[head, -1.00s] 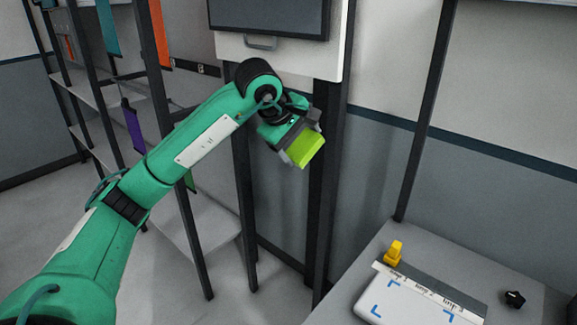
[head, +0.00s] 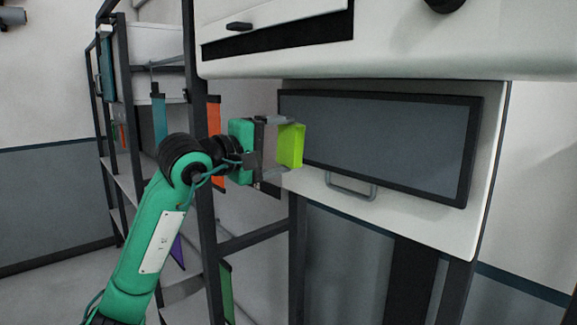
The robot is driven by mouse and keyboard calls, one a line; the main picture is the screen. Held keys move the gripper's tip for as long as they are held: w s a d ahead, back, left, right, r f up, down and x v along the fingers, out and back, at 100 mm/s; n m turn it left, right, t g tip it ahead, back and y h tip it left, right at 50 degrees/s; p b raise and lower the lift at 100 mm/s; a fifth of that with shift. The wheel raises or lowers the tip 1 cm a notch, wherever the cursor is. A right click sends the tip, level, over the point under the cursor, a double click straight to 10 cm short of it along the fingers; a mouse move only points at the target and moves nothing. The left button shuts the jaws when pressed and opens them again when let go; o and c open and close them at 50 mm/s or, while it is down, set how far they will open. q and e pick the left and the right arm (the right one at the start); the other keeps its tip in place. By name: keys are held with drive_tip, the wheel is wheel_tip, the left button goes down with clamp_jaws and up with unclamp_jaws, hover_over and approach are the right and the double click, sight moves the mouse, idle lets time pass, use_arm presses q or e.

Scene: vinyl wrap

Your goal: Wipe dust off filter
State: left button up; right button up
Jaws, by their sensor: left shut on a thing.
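My left gripper (head: 279,147) is shut on a bright yellow-green block (head: 291,146), which looks like a sponge or wiping pad. The gripper holds it level in front of the left edge of a dark grey rectangular panel (head: 390,140) with a black frame, which may be the filter. The panel is set in a white cabinet front. The block overlaps the panel's left edge in the picture; I cannot tell whether they touch. Dust on the panel cannot be made out. My right gripper is not in view.
A grey handle (head: 350,188) sticks out below the panel. A white housing (head: 420,50) with a black slot juts out above it. A dark-framed rack (head: 205,215) with hanging coloured strips, including an orange one (head: 214,135), stands behind my left arm.

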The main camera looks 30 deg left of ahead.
use_arm(q)
drive_tip(key=shift+a+r, duration=0.2)
drive_tip(key=shift+r, duration=0.35)
drive_tip(key=shift+w+d+r+p, duration=0.15)
drive_tip(key=shift+w+d+p, duration=0.25)
drive_tip(key=shift+w+p, duration=0.2)
drive_tip(key=p+x, duration=0.1)
drive_tip(key=x, duration=0.1)
drive_tip(key=shift+w, duration=0.35)
drive_tip(key=shift+w+d+p, duration=0.2)
drive_tip(key=shift+w+p, duration=0.1)
drive_tip(key=shift+w, duration=0.25)
drive_tip(key=shift+w+d, duration=0.1)
drive_tip(key=shift+w, duration=0.15)
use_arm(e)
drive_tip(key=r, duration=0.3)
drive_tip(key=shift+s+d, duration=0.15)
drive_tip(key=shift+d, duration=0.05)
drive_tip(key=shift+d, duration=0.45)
use_arm(q)
drive_tip(key=shift+w, duration=0.15)
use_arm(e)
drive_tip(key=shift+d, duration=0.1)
